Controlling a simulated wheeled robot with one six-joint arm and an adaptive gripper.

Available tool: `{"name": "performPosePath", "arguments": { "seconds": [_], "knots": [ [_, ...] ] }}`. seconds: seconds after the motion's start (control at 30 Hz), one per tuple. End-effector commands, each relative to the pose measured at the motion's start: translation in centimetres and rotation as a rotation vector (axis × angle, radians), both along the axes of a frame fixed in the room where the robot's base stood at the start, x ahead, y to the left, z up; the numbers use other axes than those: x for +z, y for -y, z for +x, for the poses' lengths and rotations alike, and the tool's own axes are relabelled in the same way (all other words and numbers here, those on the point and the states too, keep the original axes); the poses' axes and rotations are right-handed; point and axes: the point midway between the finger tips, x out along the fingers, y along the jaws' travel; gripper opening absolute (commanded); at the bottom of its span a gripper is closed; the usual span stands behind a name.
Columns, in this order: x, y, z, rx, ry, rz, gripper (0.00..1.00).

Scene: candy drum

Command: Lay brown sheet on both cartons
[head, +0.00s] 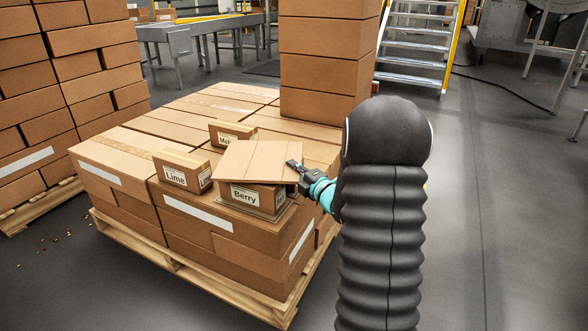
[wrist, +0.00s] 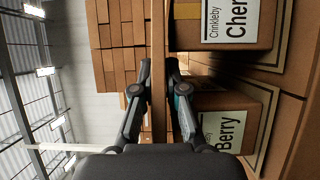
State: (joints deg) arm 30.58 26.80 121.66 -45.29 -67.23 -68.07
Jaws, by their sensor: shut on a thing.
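The brown sheet (head: 262,160) is a flat cardboard piece lying roughly level over the Berry carton (head: 245,196). My gripper (head: 296,166) is shut on the sheet's right edge. In the wrist view the sheet shows edge-on as a thin strip (wrist: 159,70) between the fingers (wrist: 158,88). The Berry carton (wrist: 225,128) and a Cherry carton (wrist: 222,28) are on the sheet's underside there. The Cherry carton is hidden in the head view. The sheet sits very close to the carton tops; I cannot tell whether it touches both.
A Lime carton (head: 183,176) stands left of the Berry carton, and a Melon carton (head: 231,135) behind. All rest on a pallet load of large boxes (head: 205,225). A tall box stack (head: 328,60) rises close behind. Another loaded pallet (head: 35,200) stands left.

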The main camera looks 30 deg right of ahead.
Motion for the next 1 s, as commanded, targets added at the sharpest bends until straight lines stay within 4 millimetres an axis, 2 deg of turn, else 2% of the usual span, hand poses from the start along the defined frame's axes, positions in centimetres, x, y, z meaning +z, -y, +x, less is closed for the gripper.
{"name": "performPosePath", "arguments": {
  "seconds": [0.67, 0.7, 0.77, 0.8, 1.0],
  "knots": [
    [-0.86, 0.02, 0.01, 0.0, 0.001, -0.001, 0.0],
    [-0.77, 0.02, 0.01, 0.0, 0.0, -0.001, 0.19],
    [-0.74, 0.02, 0.01, 0.0, 0.0, -0.001, 0.34],
    [-0.75, 0.02, 0.01, 0.0, 0.0, -0.001, 0.37],
    [-0.75, 0.01, 0.01, 0.0, 0.0, -0.001, 0.37]
  ]
}}
